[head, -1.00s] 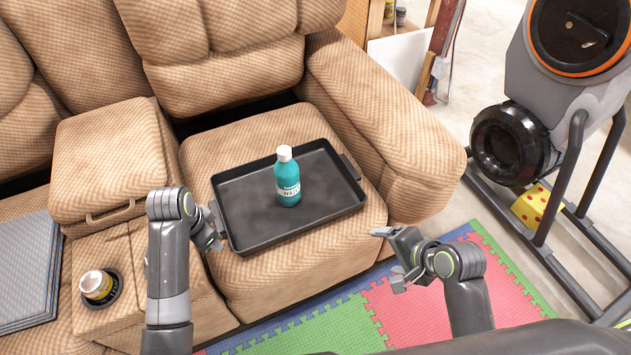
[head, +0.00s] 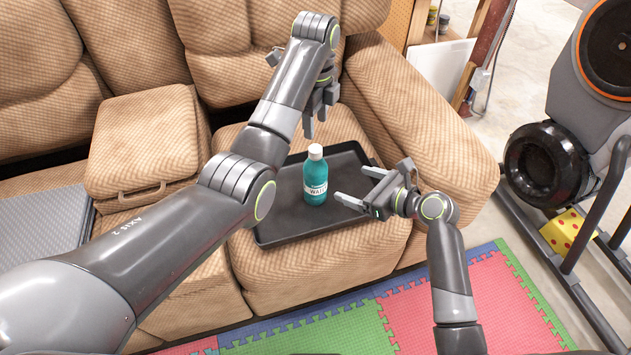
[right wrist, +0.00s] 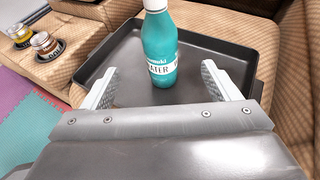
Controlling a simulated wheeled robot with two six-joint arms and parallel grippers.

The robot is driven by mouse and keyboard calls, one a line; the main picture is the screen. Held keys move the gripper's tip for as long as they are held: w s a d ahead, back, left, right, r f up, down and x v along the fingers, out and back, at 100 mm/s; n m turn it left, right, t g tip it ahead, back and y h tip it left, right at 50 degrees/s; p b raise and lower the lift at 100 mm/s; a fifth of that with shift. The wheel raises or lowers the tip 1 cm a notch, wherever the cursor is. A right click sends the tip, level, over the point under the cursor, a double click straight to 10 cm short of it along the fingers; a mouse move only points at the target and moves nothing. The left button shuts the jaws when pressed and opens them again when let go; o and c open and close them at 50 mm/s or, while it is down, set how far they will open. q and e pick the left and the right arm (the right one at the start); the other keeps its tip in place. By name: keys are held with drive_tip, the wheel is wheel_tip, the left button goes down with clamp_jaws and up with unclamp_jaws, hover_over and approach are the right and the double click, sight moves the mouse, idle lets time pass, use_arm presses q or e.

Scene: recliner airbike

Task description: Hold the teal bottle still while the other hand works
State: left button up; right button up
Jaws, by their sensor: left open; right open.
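The teal bottle (head: 315,180) with a white cap and white label stands upright on the dark tray (head: 270,236), which lies on the recliner seat. My right gripper (head: 356,187) is open just to the right of the bottle, its fingers pointing at it. In the right wrist view the bottle (right wrist: 159,45) stands ahead, centred between the spread fingers (right wrist: 172,88) but beyond their tips. My left gripper (head: 308,122) is open, raised above and behind the bottle, with fingers pointing down. Nothing touches the bottle that I can see. The left arm hides part of the tray's left side.
The recliner's armrest (head: 430,140) rises right of the tray. A console (head: 145,150) stands to the left. Two jars (right wrist: 33,38) sit in holders in the right wrist view. An exercise bike (head: 590,130) and a yellow box (head: 568,232) stand at right. Foam mats (head: 400,315) cover the floor in front.

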sight(310, 169)
drive_tip(key=x, duration=1.6)
drive_tip(key=shift+a+f, duration=0.1)
drive_tip(key=c, duration=1.8)
use_arm(q)
drive_tip(key=m, duration=0.8)
drive_tip(key=shift+f+m, duration=0.1)
drive_tip(key=shift+m, duration=0.3)
drive_tip(key=shift+f, duration=3.95)
